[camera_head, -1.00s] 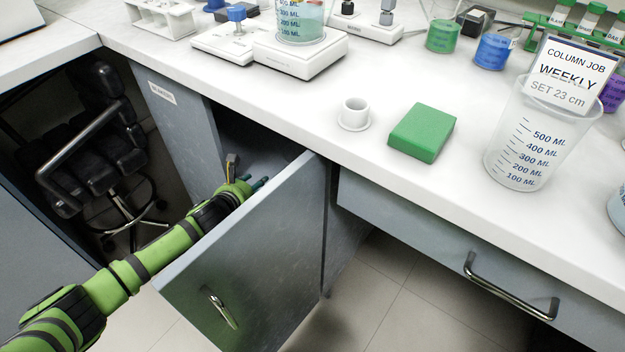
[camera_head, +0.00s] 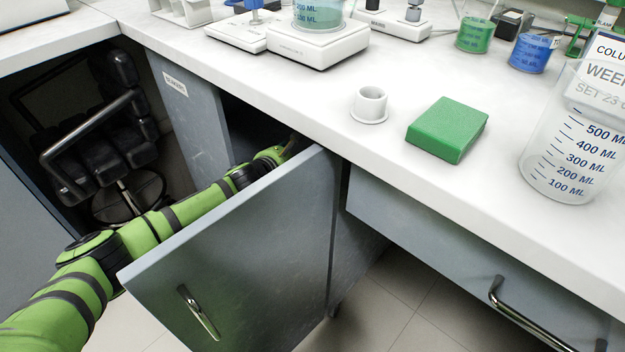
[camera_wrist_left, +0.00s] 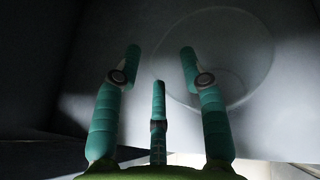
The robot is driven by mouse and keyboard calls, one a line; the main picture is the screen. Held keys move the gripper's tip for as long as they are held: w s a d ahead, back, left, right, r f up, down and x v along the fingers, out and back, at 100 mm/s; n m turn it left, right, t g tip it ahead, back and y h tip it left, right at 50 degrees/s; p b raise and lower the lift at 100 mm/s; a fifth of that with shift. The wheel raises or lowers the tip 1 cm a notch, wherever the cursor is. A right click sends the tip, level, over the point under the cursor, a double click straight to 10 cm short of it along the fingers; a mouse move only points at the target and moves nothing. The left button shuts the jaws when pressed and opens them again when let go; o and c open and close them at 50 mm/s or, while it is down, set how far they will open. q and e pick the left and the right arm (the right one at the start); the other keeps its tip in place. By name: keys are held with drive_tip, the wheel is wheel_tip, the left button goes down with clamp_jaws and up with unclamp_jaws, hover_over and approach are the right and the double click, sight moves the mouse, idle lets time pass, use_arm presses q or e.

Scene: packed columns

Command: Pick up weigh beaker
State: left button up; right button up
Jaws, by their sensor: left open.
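A faint, see-through round vessel, apparently the weigh beaker (camera_wrist_left: 232,52), shows in the left wrist view inside a dark cabinet. Its wide rim and a smaller circle below can be made out. My left gripper (camera_wrist_left: 160,62) is open, with teal fingers spread and nothing between them. Its right finger overlaps the vessel's left side in the picture; I cannot tell whether they touch. In the head view my left gripper (camera_head: 290,149) reaches into the open cabinet (camera_head: 190,115) behind its door, and its fingertips are mostly hidden. My right gripper is in neither view.
The open cabinet door (camera_head: 240,255) stands close beside my left arm. On the counter above are a white cup (camera_head: 369,105), a green block (camera_head: 447,130), a large beaker (camera_head: 570,150) with a sign, and a balance (camera_head: 318,52). A black chair (camera_head: 90,150) stands left.

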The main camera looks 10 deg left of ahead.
use_arm(q)
drive_tip(key=shift+w, duration=0.1)
clamp_jaws()
drive_tip(key=shift+r, duration=0.1)
idle(0.4)
